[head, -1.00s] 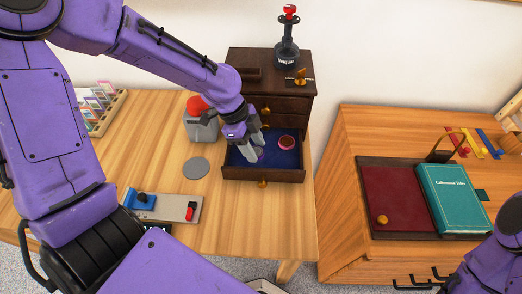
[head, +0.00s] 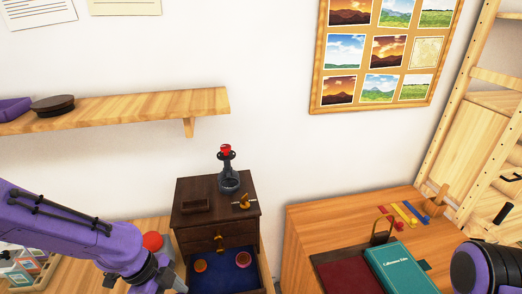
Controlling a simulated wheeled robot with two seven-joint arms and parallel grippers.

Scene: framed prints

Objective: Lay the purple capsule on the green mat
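No clear purple capsule shows in the head view. Two small round reddish things, one at the left (head: 200,265) and one at the right (head: 243,259), lie in the open blue-lined drawer (head: 222,272) of the dark cabinet. I cannot tell whether either is the capsule. No clear green mat shows; a small dark green patch (head: 424,265) lies right of the teal book. My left gripper (head: 173,282) is left of the drawer at the bottom edge, its fingers partly cut off; what it holds is not visible. My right arm is at the lower right, its gripper out of view.
A red dome (head: 153,241) is beside my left arm. The teal book (head: 397,270) lies on the right wooden cabinet, near coloured strips (head: 401,214). A wall shelf (head: 130,107) is above left.

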